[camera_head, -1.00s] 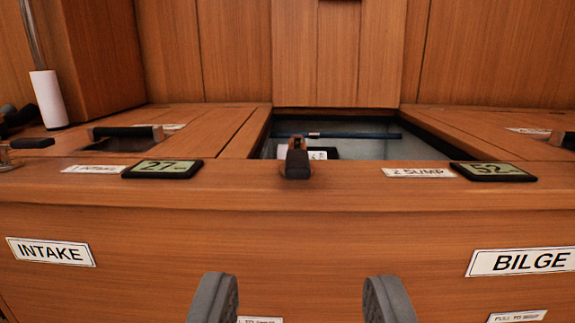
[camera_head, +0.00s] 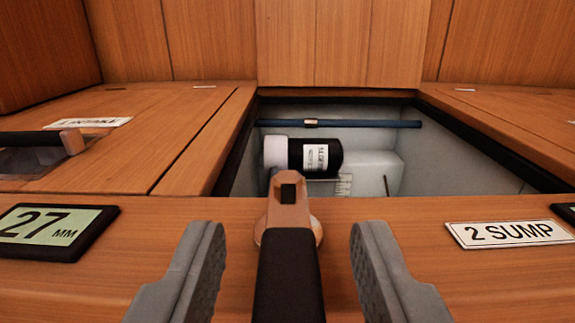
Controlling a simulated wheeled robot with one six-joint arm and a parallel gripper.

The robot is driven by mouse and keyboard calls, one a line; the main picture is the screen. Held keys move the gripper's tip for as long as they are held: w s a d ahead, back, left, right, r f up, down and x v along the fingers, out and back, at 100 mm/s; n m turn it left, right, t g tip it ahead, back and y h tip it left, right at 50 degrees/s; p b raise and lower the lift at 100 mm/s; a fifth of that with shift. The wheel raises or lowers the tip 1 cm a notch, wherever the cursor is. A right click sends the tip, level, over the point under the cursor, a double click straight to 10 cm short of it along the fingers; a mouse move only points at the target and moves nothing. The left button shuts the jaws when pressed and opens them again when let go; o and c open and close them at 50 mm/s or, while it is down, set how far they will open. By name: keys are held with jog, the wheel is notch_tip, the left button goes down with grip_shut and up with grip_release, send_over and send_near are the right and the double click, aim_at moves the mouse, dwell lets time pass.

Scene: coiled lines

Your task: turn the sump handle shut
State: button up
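The sump handle (camera_head: 288,270) is a black-gripped lever on a copper-coloured pivot, on the wooden ledge in front of the open sump. Its grip points toward me, down the middle of the picture. My gripper (camera_head: 288,245) is open, with one grey finger on each side of the handle and a visible gap on both sides. The fingers do not appear to touch it. The label "2 SUMP" (camera_head: 513,233) is on the ledge to the right.
The open sump well (camera_head: 410,165) holds a black bottle with a white cap (camera_head: 305,155) and a blue pipe (camera_head: 360,124). A display reading 27 MM (camera_head: 45,230) is at left. A hatch with a black handle (camera_head: 35,142) lies at far left. A wooden panel (camera_head: 330,45) stands behind.

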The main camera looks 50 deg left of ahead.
aim_at(288, 238)
jog(key=shift+x, duration=1.35)
grip_shut()
